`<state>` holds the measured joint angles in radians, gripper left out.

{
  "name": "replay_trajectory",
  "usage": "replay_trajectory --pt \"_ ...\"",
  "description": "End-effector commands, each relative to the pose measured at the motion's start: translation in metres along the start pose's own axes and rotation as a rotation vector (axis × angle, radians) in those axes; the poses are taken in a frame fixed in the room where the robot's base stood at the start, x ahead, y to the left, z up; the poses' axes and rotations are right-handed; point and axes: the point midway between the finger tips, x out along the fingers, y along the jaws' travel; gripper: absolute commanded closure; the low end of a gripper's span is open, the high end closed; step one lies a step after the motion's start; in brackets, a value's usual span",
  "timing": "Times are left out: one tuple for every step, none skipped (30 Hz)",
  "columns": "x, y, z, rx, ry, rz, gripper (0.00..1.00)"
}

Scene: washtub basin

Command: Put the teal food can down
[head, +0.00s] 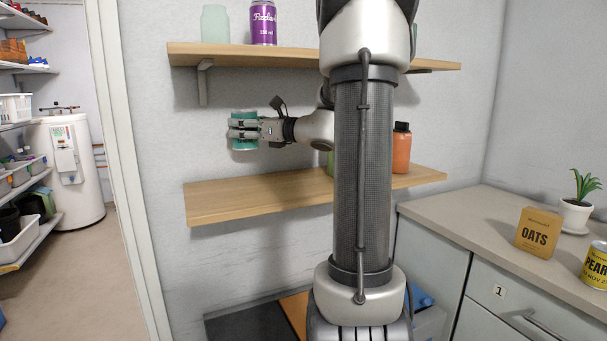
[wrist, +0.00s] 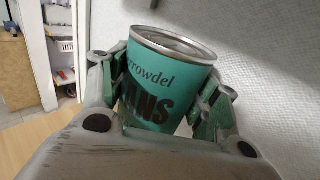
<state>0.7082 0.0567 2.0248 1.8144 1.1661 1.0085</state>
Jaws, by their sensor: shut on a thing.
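The teal food can (head: 244,144) is in my gripper (head: 242,132), above the left part of the lower wooden shelf (head: 240,200) in the head view. A gap shows between the can's bottom and the shelf board. In the wrist view the teal can (wrist: 168,80) stands between my two fingers (wrist: 165,105), with its silver rim at the top and dark lettering on its side. My gripper is shut on it, one finger at each side. The can looks upright in the head view.
The lower shelf's left part is bare. An orange bottle (head: 401,150) stands on its right part, and a green thing is mostly hidden behind my arm. The upper shelf (head: 290,56) holds a purple can (head: 263,22) and a pale green jar (head: 215,24). An oats box (head: 538,232) stands on the counter.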

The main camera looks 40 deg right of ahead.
Motion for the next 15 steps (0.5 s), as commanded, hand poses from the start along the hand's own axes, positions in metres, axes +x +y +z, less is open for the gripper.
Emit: replay_trajectory --pt "0.000 0.000 -0.006 0.003 0.001 0.000 0.83" --pt "0.000 0.000 -0.011 0.004 0.002 0.000 0.83" --pt "0.000 0.000 -0.018 0.005 0.002 0.000 0.83" --pt "0.000 0.000 -0.024 0.006 0.002 -0.001 0.83" --pt "0.000 -0.001 -0.031 0.007 0.002 -0.001 0.83" --pt "0.000 -0.001 -0.038 0.006 0.002 0.000 0.83" --pt "0.000 0.000 -0.043 0.006 0.002 0.000 0.83" --pt "0.000 0.000 -0.048 0.005 0.001 0.000 0.83" --pt "0.000 0.000 -0.053 0.005 0.001 -0.001 0.83" --pt "0.000 -0.001 -0.056 0.004 0.000 -0.001 0.83" --pt "0.000 -0.001 -0.059 0.003 0.000 -0.001 0.83" --pt "0.000 -0.001 -0.062 0.003 0.000 -0.001 0.83" --pt "0.000 -0.001 -0.066 0.003 0.001 -0.001 0.83" --pt "0.000 0.000 -0.070 0.003 0.001 0.000 0.83" --pt "0.000 0.000 -0.076 0.005 0.001 0.000 0.83"
